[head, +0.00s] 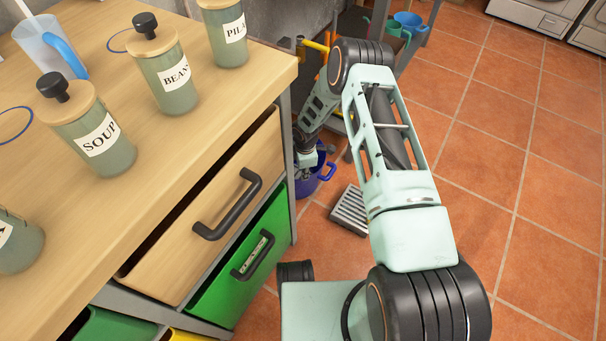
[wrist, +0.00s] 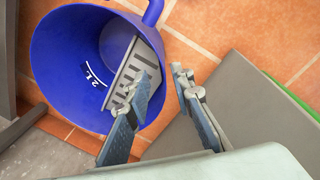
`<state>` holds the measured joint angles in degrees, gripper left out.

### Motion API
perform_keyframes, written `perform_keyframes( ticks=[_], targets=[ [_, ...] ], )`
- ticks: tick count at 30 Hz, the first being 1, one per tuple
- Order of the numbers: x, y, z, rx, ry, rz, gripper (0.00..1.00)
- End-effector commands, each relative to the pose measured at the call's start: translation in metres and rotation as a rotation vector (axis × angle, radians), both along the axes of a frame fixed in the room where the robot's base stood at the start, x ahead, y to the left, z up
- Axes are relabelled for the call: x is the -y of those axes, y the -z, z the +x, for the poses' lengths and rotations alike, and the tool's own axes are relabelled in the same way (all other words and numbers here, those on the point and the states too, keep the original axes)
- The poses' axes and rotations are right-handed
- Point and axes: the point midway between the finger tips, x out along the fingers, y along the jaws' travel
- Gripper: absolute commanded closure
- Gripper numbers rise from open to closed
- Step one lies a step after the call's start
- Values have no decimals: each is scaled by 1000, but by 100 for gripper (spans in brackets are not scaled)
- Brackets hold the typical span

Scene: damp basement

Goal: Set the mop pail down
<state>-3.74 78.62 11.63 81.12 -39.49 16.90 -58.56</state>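The mop pail is a deep blue bucket (wrist: 70,60) with a white 2 L mark inside and a grey slotted insert (wrist: 138,75) at one side. In the head view the pail (head: 306,186) is low beside the bench, partly hidden by the bench corner and my arm; its blue handle sticks out to the right. I cannot tell whether its base touches the floor. My gripper (wrist: 162,76) is open at the pail's rim. One finger is over the pail's inside and the other is outside it, with a gap between them.
A grey slotted grate (head: 350,210) lies on the tiled floor (head: 480,200) right of the pail. The wooden bench (head: 190,150) with labelled jars stands at left, above a green drawer (head: 250,265). Blue and green containers (head: 408,20) are behind. Open floor lies at right.

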Motion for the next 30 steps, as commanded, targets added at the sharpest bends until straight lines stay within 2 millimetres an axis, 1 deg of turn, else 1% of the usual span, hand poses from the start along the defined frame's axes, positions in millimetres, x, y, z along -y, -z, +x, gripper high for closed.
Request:
perform_keyframes(
  ticks=[1,3,7,12,26,29,30],
  targets=[
    [1,-14,-1,1,0,-1,78],
    [1,-25,-2,1,0,0,78],
    [1,-38,-4,0,1,0,78],
    [1,-42,-6,-1,1,0,78],
    [1,-42,-5,0,1,0,78],
    [2,-52,2,13,8,-6,78],
    [4,-62,9,27,15,-11,78]
  ],
)
